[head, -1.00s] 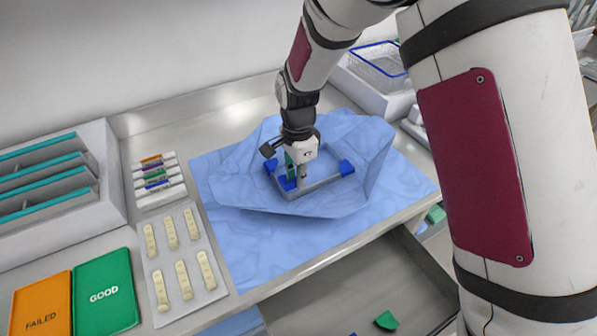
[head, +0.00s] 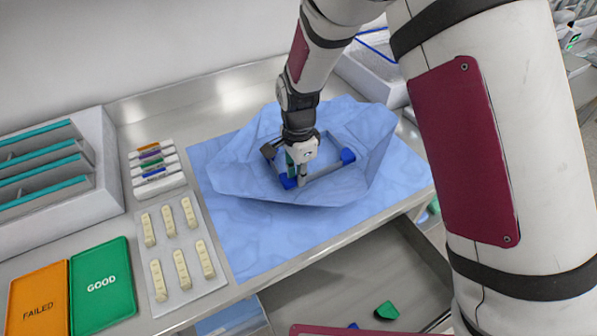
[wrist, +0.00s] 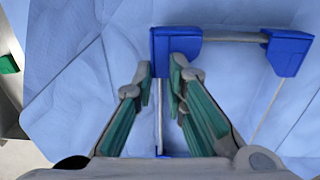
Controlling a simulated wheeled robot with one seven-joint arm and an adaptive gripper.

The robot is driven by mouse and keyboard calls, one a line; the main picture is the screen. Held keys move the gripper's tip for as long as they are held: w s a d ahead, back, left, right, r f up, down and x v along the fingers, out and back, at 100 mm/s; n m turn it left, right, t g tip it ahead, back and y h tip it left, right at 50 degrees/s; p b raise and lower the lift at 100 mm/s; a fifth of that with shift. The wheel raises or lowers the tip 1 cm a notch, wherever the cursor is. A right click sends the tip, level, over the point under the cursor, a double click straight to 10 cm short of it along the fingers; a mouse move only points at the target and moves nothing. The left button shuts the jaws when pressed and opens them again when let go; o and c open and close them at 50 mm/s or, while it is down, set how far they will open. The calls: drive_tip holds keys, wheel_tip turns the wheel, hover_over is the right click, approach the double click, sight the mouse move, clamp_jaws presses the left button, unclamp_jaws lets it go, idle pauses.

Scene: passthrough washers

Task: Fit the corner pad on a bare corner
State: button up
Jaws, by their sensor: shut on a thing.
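A grey rectangular frame (head: 327,172) lies on the crumpled blue wrap. Blue corner pads sit on its front left corner (head: 288,182) and its right corner (head: 348,156). Part of another blue pad (wrist: 163,157) shows at the bottom, mostly behind my gripper. My gripper (wrist: 161,72) points down with green-lined fingers, shut on one leg of the front left pad. That pad is against the frame corner; whether it is fully seated I cannot tell.
An open drawer (head: 335,285) below the counter holds a green piece (head: 387,310) and a partly hidden blue one. To the left are a tray of pale strips (head: 172,262), a slotted rack (head: 155,172), and FAILED (head: 38,302) and GOOD (head: 102,286) mats.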

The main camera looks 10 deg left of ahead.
drive_tip(key=o, duration=0.8)
drive_tip(key=shift+o, duration=0.2)
